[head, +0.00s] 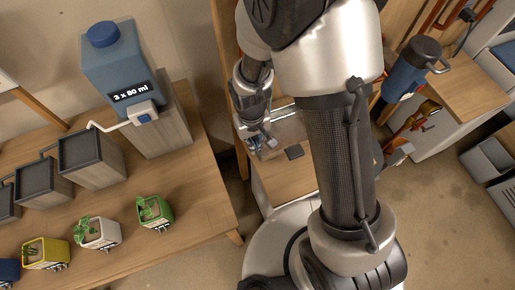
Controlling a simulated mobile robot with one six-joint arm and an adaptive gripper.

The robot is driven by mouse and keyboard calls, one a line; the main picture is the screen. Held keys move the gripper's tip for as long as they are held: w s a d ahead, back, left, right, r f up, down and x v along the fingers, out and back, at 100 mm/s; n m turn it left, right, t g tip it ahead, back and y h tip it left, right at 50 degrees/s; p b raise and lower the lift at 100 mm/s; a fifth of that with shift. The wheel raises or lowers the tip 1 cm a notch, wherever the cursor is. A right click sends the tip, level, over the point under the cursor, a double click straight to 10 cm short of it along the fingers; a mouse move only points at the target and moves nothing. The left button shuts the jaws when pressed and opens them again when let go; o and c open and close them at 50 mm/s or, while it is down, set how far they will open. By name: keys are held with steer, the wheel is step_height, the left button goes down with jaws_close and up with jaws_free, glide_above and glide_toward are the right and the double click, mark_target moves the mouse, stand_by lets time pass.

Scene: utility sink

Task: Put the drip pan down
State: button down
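My gripper (262,142) hangs at the end of my arm, over a small wooden unit (285,183) at the middle of the head view. Its fingers are small and partly hidden, so I cannot tell whether they are open or hold something. A pale grey, tray-like shape (290,127) shows just beside and behind the gripper, partly covered by my arm. I cannot tell whether it is the drip pan, or whether it touches the gripper. A small dark flat piece (294,152) lies on the wooden unit, right of the fingers.
The wooden table (190,205) at left bears a blue water tank (120,65) with a tap, dark square-topped blocks (90,150), and potted plants (153,211). At right are a blue cylindrical device (404,72) and a grey bin (488,158). Floor is clear at lower right.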

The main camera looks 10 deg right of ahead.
steer(key=shift+w+f+b, duration=0.1)
steer(key=shift+f+b, duration=0.6)
steer(key=shift+f, duration=1.5)
steer(key=shift+f, duration=0.15)
steer(key=c, duration=1.8)
jaws_free()
step_height(320, 180, up, 12)
steer(key=p, duration=0.4)
steer(key=shift+a+r, duration=0.15)
steer(key=shift+r, duration=0.1)
